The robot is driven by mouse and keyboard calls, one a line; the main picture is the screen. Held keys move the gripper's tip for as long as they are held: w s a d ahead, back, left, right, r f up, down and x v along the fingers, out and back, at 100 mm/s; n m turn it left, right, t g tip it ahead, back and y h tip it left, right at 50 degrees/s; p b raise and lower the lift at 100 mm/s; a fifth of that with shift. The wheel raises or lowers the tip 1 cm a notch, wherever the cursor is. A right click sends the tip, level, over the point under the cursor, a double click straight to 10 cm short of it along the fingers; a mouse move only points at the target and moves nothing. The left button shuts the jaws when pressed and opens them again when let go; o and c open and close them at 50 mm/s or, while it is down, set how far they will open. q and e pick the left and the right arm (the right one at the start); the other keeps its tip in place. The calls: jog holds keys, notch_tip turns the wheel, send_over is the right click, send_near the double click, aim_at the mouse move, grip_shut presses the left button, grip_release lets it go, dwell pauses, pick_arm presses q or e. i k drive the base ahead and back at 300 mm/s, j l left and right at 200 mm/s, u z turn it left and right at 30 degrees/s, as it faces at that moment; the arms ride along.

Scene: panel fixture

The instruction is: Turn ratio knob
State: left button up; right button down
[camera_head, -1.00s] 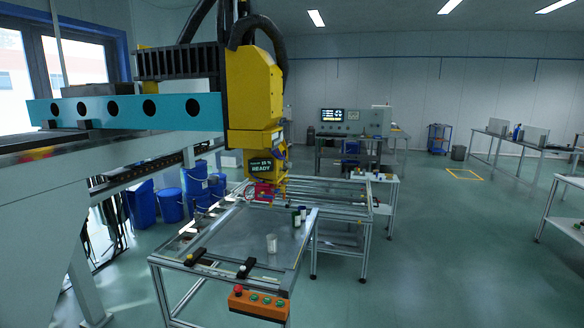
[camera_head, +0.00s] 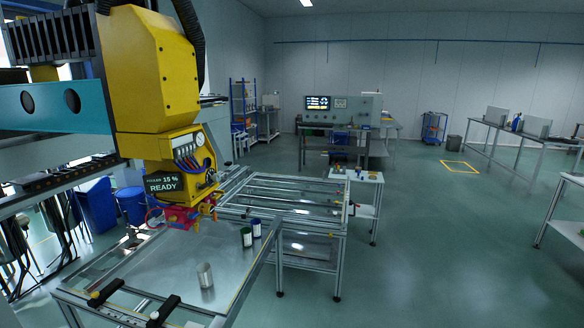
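A yellow machine head (camera_head: 158,75) hangs from a teal gantry beam at the left. A small dark display (camera_head: 165,184) on it reads 15 % and READY. Beside the display is a panel (camera_head: 190,155) with a round gauge and several coloured hoses. I cannot make out a ratio knob for certain at this size. A red and pink tool part (camera_head: 180,217) sits under the head, above the metal table (camera_head: 150,275). Neither of my grippers is in view.
A metal cup (camera_head: 206,275) and two small dark-and-white containers (camera_head: 247,237) stand on the metal table. A framed rack (camera_head: 290,200) stands behind it. A control console (camera_head: 342,108) is at the back. The floor to the right (camera_head: 420,250) is open.

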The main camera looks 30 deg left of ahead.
aim_at(217, 178)
jog(key=i+l+u, duration=0.2)
jog(key=i, duration=0.3)
jog(key=i+u, duration=0.2)
jog(key=i, duration=0.3)
jog(key=i+l+u, duration=0.2)
jog(key=i, duration=0.3)
jog(key=l, duration=0.1)
